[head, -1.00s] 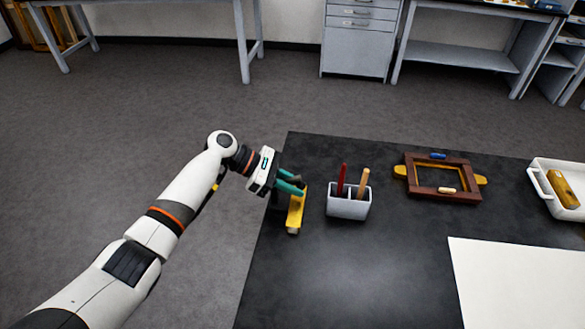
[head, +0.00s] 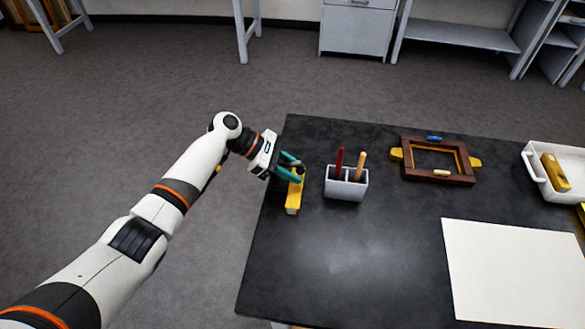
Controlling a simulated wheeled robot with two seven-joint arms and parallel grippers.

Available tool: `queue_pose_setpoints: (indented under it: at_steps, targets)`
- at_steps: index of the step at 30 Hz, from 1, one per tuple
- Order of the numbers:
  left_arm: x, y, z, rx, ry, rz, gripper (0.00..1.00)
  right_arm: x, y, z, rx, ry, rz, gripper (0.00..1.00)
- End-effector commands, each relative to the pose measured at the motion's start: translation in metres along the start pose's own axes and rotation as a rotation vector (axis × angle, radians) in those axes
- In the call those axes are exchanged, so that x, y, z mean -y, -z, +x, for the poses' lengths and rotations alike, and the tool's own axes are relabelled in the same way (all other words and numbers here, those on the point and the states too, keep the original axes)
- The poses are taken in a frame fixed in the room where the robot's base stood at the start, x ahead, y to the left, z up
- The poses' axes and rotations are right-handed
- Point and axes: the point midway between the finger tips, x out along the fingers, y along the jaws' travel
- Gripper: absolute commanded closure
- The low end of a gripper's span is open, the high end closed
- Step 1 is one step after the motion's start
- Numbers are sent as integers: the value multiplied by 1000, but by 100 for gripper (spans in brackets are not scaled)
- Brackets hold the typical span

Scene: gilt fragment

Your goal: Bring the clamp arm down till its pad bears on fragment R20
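My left gripper (head: 291,169) is over the left edge of the dark table, with teal fingers pointing right. The fingers look apart, with something small and dark at their tips; whether they grip it is unclear. A yellow piece (head: 293,199) stands just below and in front of the fingers, its upper end partly hidden by them. I cannot tell whether it belongs to the clamp or is a fragment. No pad or R20 label can be made out. My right gripper is out of view.
A white holder (head: 346,189) with a red and a tan tool stands close right of the gripper. Farther right are a brown wooden frame (head: 407,172) and a white tray (head: 533,168) with a gilt piece (head: 555,172). A white sheet (head: 510,265) lies front right. The table's (head: 345,265) front middle is clear.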

Motion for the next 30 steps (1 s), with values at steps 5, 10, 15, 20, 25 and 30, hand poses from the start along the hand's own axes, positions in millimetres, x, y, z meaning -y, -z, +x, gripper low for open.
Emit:
queue_pose_setpoints:
  at_steps: [5,10,15,20,25,30]
  targets:
    - [0,0,-2,0,0,0,67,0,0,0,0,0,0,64]
    - [1,-1,-22,0,3,0,67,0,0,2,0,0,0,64]
    - [1,-2,-58,2,4,1,67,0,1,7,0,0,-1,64]
    - [0,-2,-90,1,3,1,67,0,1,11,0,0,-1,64]
    - [1,-1,-112,1,2,0,67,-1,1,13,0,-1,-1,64]
    - [0,0,-120,0,0,0,67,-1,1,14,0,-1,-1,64]
